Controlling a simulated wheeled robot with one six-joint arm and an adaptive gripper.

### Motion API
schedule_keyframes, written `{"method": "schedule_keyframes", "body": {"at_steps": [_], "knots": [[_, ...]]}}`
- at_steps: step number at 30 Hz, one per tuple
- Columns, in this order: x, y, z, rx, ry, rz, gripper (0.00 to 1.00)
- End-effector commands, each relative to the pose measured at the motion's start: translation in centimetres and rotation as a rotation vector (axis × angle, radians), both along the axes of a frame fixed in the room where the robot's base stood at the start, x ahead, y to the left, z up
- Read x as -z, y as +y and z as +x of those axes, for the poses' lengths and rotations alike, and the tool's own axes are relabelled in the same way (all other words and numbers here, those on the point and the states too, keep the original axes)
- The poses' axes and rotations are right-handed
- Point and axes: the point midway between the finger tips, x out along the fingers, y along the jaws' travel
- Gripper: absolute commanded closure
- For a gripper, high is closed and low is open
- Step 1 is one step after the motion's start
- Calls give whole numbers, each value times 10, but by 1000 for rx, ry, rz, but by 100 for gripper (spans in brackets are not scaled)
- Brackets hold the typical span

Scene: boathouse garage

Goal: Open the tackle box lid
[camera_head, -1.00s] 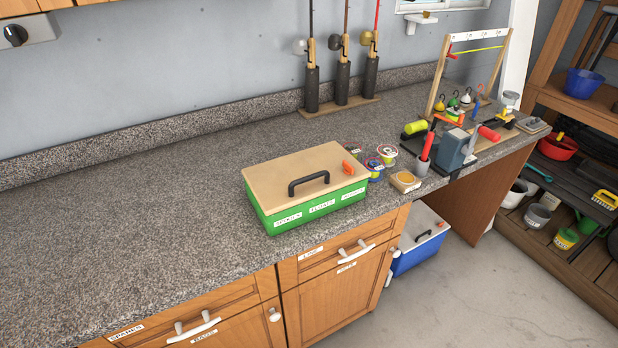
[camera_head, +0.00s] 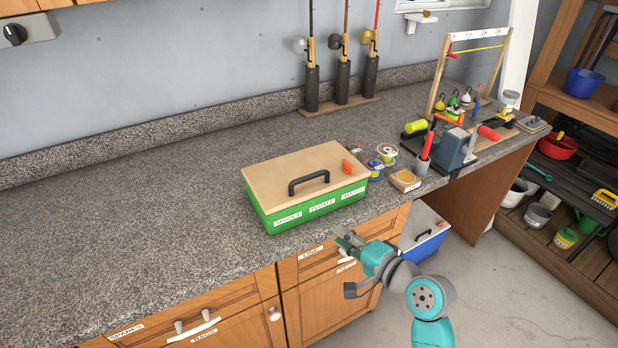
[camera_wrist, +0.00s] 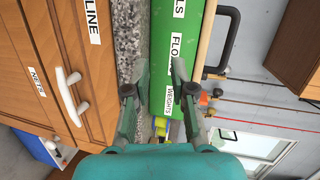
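The tackle box (camera_head: 322,203) is green with a tan lid (camera_head: 290,172) and stands on the counter near its front edge. The lid is closed. A black handle (camera_head: 308,182) is on the lid's front part, with an orange piece near the right end. My gripper (camera_head: 347,239) is in front of the box, lower and apart from it, at the counter's front edge. In the wrist view the box's labelled green front (camera_wrist: 162,75), the lid edge and the handle (camera_wrist: 232,45) show sideways. My gripper (camera_wrist: 158,75) has its fingers spread, with nothing between them.
Line spools (camera_head: 386,152) and a small tan box (camera_head: 405,181) stand close to the box's right. A vise (camera_head: 455,148) and tools are further right. Rod holders (camera_head: 342,84) stand behind. Drawers with white handles (camera_head: 357,250) are below the counter. The counter left of the box is clear.

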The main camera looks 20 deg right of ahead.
Motion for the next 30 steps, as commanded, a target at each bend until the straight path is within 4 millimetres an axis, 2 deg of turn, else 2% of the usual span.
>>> {"method": "schedule_keyframes", "body": {"at_steps": [1,6,12,20,30], "knots": [[-19,-4,12,-21,-7,23,76],[-65,-10,34,-103,7,97,76],[-99,-15,45,-167,23,137,76],[-104,-9,55,-185,32,146,76],[-94,25,101,-186,31,145,76]]}}
